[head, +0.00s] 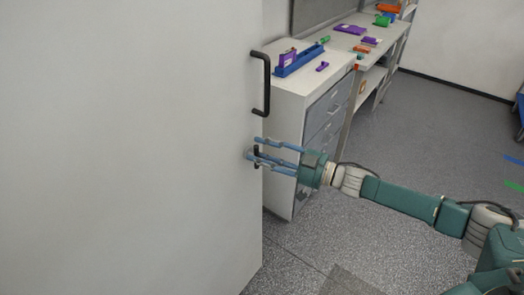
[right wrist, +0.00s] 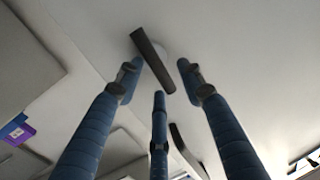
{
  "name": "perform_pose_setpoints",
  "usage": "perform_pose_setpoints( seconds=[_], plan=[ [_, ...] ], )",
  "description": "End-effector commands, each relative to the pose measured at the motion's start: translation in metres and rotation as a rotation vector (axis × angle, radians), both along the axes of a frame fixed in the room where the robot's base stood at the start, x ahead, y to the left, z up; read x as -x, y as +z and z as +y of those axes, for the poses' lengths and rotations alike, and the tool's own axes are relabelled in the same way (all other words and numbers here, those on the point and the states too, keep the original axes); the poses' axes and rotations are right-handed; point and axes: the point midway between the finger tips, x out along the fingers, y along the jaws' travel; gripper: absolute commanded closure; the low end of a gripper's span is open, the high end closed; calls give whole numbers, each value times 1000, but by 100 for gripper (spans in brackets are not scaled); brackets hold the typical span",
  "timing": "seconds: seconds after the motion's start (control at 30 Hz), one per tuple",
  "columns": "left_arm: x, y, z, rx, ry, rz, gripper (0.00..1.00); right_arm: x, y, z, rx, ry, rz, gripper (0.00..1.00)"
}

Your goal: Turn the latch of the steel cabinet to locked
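The steel cabinet (head: 130,150) fills the left of the head view as a large pale flat face. Its latch (head: 256,157) is a short black bar near the right edge, below the long black handle (head: 266,85). In the head view the latch looks near upright and is partly hidden by my right gripper (head: 253,152). In the right wrist view the latch (right wrist: 152,60) lies on a pale round base between the spread blue fingers of the right gripper (right wrist: 160,78). The fingers are open, with gaps visible beside the bar. My left gripper is not in view.
A white drawer unit (head: 290,95) with a blue tray (head: 298,60) on top stands right of the cabinet. A workbench (head: 385,38) with purple, green and orange parts runs behind it.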

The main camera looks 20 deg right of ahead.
Motion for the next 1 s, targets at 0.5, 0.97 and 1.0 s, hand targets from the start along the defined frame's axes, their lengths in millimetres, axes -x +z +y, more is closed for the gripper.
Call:
perform_pose_setpoints(
  seconds=[0.5, 0.97, 1.0],
  plan=[
    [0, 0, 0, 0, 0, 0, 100, 0, 1, 0, 0, 1, -3, 100],
    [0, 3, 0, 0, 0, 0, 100, 1, 3, 2, 39, 4, -35, 100],
    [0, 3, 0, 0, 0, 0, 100, 1, 3, 2, 43, 4, -38, 100]
  ],
)
